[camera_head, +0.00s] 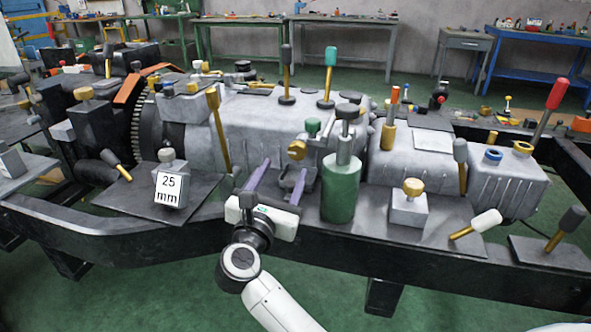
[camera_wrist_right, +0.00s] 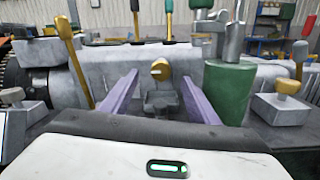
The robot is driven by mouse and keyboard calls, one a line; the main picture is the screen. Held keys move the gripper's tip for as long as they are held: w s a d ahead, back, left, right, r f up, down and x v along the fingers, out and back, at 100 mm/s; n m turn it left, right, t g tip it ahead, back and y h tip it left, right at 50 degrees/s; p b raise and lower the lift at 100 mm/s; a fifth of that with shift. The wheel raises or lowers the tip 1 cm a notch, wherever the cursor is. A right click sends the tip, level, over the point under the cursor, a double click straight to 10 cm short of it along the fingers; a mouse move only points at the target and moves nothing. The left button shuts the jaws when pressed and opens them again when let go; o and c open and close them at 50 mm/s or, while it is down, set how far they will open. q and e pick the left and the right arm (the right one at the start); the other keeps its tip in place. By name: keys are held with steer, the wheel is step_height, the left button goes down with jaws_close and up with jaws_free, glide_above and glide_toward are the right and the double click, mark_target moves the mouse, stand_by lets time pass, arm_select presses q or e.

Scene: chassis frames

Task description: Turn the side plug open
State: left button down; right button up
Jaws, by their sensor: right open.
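The side plug appears to be the gold knob (camera_head: 297,150) on the near side of the grey gearbox housing (camera_head: 262,120). In the right wrist view the gold plug (camera_wrist_right: 160,69) faces me, with a slot or notch in its face. My right gripper (camera_head: 284,168) is open, with its two purple fingers spread and pointing at the housing. In the right wrist view the gripper (camera_wrist_right: 160,78) has the plug framed between and beyond its fingertips, apart from both. A small dark block-like part (camera_wrist_right: 161,98) sits below the plug. My left gripper is not in view.
A green cylinder (camera_head: 341,190) with a grey top stands close to the right of my right gripper. A block marked "25 mm" (camera_head: 170,185) stands to the left. A gold lever (camera_head: 219,130) rises left of the fingers. The dark chassis rail (camera_head: 120,238) runs along the front.

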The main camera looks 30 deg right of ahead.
mark_target(296, 153)
steer(key=shift+m+g, duration=0.4)
steer(key=shift+m, duration=0.3)
steer(key=x, duration=1)
steer(key=shift+w+d+f, duration=0.1)
steer(key=shift+w+f, duration=0.15)
steer(key=shift+f, duration=0.1)
steer(key=c, duration=1)
steer(key=shift+c, duration=0.2)
